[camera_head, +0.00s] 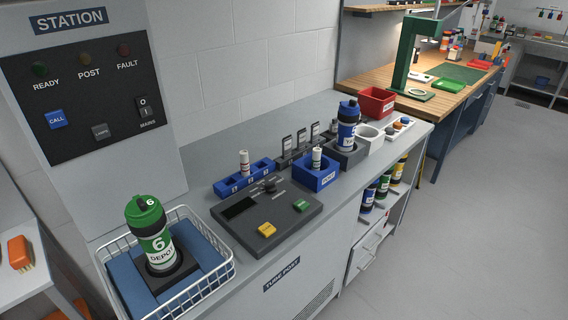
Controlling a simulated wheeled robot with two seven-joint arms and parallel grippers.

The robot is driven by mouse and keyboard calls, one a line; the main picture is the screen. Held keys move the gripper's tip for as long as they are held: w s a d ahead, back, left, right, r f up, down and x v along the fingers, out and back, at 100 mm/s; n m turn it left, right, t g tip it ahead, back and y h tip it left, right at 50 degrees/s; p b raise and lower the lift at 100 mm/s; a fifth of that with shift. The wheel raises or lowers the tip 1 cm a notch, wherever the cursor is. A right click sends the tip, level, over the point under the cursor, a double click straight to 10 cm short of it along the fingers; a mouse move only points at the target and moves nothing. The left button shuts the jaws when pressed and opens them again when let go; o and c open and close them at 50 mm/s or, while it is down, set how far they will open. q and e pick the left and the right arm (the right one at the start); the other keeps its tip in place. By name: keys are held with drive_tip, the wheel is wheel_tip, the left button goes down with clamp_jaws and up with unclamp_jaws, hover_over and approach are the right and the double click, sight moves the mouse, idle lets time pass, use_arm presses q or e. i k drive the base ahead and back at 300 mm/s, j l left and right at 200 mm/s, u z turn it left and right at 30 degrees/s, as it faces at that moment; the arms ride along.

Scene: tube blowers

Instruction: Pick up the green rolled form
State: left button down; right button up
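A small white rolled form (317,155) with what looks like a green band stands upright in a square blue holder (316,178) on the grey counter. Another small white roll (244,163) with a reddish band stands upright in a blue rack of several slots (233,187), to its left. The lower ends of both rolls are hidden inside their holders. Neither of my grippers shows in the head view, and nothing is seen touching the rolls.
A green-capped tube marked 6 (153,240) stands in a wire basket (222,275). A blue-capped tube (347,125) stands right of the blue holder. A dark control panel (275,225) lies in front, card stands (300,143) behind, and a red bin (377,101) farther right.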

sight(317, 154)
drive_tip(key=i+l+u, duration=0.1)
drive_tip(key=u, duration=0.35)
drive_tip(key=l+u, duration=0.45)
drive_tip(key=i+l+u, duration=0.1)
drive_tip(key=u, duration=0.35)
drive_tip(key=l+u, duration=0.4)
drive_tip(key=k+j, duration=0.05)
